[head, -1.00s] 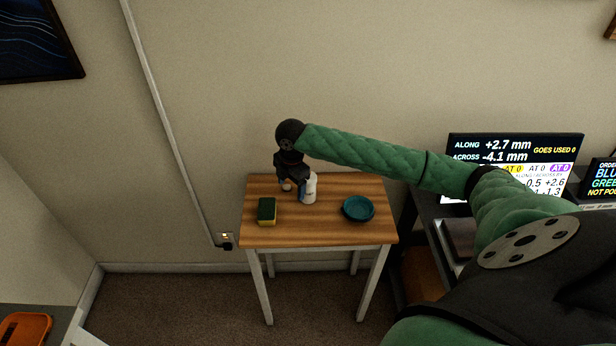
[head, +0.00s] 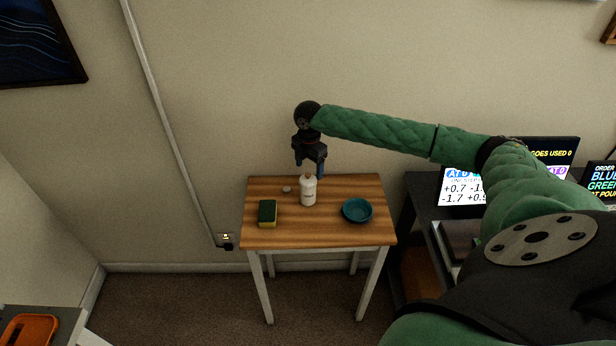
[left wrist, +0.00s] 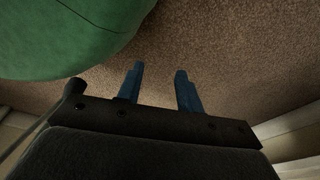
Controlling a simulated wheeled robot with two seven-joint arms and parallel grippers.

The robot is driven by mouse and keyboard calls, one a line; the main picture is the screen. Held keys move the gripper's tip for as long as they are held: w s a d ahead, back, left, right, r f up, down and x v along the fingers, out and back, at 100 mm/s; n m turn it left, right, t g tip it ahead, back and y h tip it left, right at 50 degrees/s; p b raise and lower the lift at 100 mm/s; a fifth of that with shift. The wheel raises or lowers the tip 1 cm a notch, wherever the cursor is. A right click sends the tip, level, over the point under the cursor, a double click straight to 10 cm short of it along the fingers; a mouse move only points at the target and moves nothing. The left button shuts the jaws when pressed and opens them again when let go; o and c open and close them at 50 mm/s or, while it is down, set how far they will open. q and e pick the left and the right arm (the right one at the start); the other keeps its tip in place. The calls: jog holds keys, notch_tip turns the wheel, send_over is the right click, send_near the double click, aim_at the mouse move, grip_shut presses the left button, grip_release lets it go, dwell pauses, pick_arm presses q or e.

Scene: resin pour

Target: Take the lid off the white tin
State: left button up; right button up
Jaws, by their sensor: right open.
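The white tin (head: 308,192) stands upright on the small wooden table (head: 340,228). Its narrow top looks tan, and no white lid is clear on it. A small pale round piece (head: 287,189), which looks like a lid, lies on the table just left of the tin. My right gripper (head: 310,171) points down with blue fingers, open, at and just above the tin's top; I cannot tell whether it touches. My left gripper (left wrist: 160,88) shows in the left wrist view with its blue fingers apart and nothing between them, over the carpet.
A green and yellow sponge (head: 267,213) lies at the table's left side. A teal bowl (head: 357,210) sits to the right. Screens (head: 463,186) stand on a dark desk further right. The front middle of the table is clear.

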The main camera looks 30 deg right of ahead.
aim_at(308, 175)
jog(key=shift+w+a+f+p, duration=0.1)
jog(key=shift+a+f+p, duration=0.1)
jog(key=shift+f+p, duration=0.75)
pick_arm(q)
jog(key=shift+s+a+f, duration=0.1)
jog(key=shift+s+a, duration=0.1)
jog(key=shift+s, duration=0.75)
jog(key=shift+s+a+f, duration=0.1)
jog(key=shift+s+a, duration=0.05)
jog(key=shift+s, duration=0.75)
jog(key=shift+s+a, duration=0.2)
jog(key=shift+s, duration=0.75)
pick_arm(e)
jog(key=shift+f, duration=0.85)
pick_arm(q)
jog(key=shift+d, duration=0.1)
pick_arm(e)
jog(key=c, duration=1.2)
